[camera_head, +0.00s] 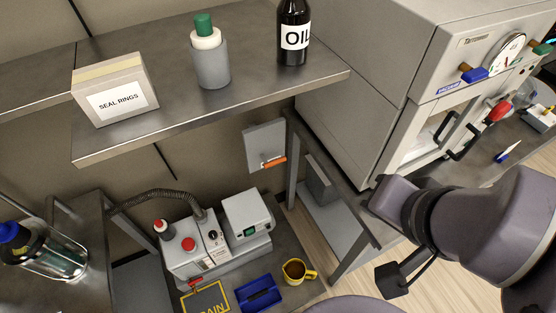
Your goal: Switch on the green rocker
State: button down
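I cannot make out a green rocker with certainty. A small green patch (251,232) shows on the front of a pale box (246,213) on the low bench. It is too small to tell whether it is a rocker or a display. Beside it stands a grey pump unit (190,255) with a red cap and a dark front panel (213,236) with tiny controls. My arm comes in from the right, with its end (390,200) in front of the cabinet, apart from the pump and the box. The fingers cannot be made out, nor whether they hold anything.
A shelf (240,105) overhangs the bench, bearing a SEAL RINGS box (115,90), a green-capped bottle (210,60) and an oil bottle (294,35). A yellow mug (296,272) and blue tray (258,293) stand before the pump. A large cabinet (375,60) fills the right.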

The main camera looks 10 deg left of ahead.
aim_at(251, 232)
jog(key=u, duration=1.3)
jog(key=k+j+u, duration=0.2)
jog(key=j, duration=0.3)
jog(key=i+j+u, duration=0.2)
jog(key=j, duration=0.3)
jog(key=k+j, duration=0.05)
jog(key=k, duration=0.05)
